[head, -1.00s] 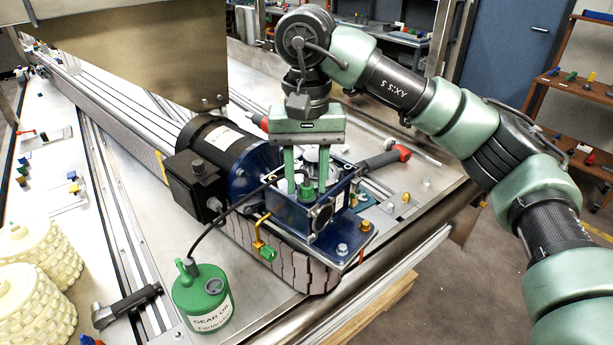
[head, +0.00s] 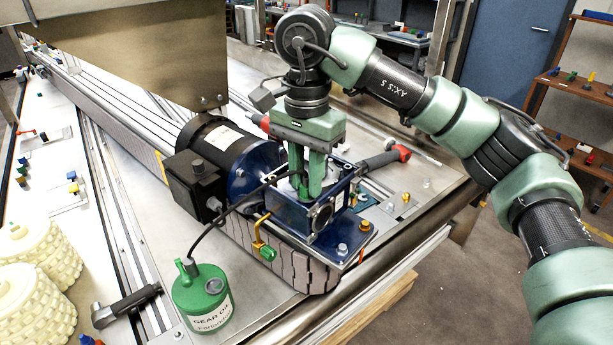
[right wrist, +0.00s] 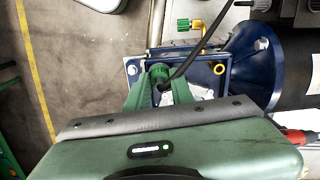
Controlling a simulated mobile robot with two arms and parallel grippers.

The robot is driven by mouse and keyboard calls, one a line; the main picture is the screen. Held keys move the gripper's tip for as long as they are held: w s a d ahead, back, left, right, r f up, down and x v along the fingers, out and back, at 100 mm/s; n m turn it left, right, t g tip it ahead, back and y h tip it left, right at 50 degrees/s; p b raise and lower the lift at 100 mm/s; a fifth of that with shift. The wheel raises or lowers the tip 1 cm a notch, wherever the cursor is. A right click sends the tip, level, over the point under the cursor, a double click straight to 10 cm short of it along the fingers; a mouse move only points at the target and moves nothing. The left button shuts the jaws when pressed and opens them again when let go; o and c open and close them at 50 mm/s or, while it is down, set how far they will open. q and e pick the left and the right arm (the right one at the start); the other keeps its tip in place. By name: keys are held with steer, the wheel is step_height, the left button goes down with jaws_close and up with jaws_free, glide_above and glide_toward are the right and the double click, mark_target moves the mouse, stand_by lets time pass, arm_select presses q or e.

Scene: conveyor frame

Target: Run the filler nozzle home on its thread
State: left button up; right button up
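The filler nozzle is a green ribbed piece at the end of a black hose. It shows in the right wrist view (right wrist: 159,72), upright at the top of the blue gearbox housing (head: 287,212). How far it sits in its thread is hidden. My right gripper (head: 306,192) points down over the housing, with one green finger on each side of the nozzle. The fingers appear closed against it in the right wrist view (right wrist: 161,82). In the head view the fingers cover most of the nozzle. My left gripper is in neither view.
The hose (head: 215,225) arches from the green gear oil can (head: 203,295) to the nozzle. A black motor (head: 212,150) joins the housing on the left. A yellow elbow with a green tap (head: 265,250) sticks out in front. A red-and-black-handled tool (head: 385,158) lies behind right.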

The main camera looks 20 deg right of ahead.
steer(key=o, duration=0.4)
steer(key=shift+r, duration=0.1)
